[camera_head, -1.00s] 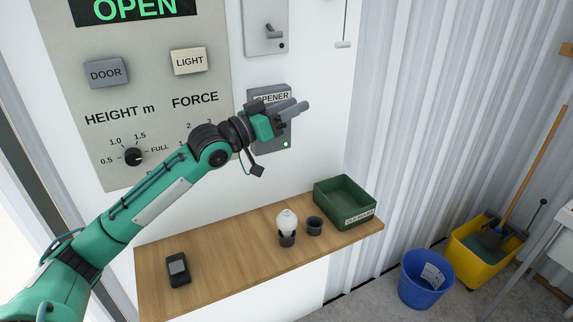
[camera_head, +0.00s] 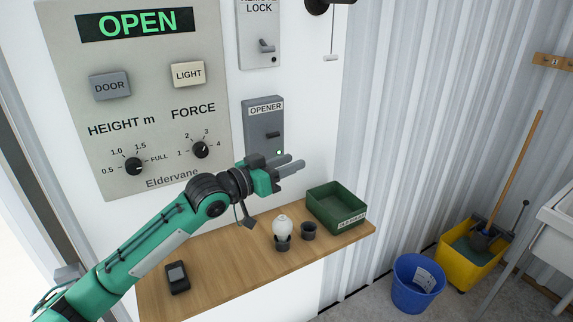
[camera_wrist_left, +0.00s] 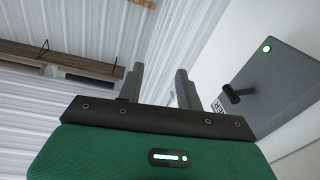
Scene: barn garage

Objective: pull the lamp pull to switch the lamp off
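The lamp pull (camera_head: 331,58) is a small white bar on a thin cord, hanging at the top of the head view in front of the wall corner. Its cord runs up beside a dark fixture (camera_head: 317,6), only partly in view at the top edge. My left gripper (camera_head: 298,165) is below the pull and well apart from it, just under the opener box. Its two grey fingers point right and hold nothing. In the left wrist view the gripper (camera_wrist_left: 160,85) shows its fingers apart. My right gripper is not in view.
The opener box (camera_head: 263,120) and a lock switch plate (camera_head: 259,35) are on the wall near the pull. A wooden shelf (camera_head: 225,265) below carries a green bin (camera_head: 335,208), a white bulb (camera_head: 282,224) in a dark cup, and a black device (camera_head: 177,277). A blue bucket (camera_head: 417,284) stands on the floor.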

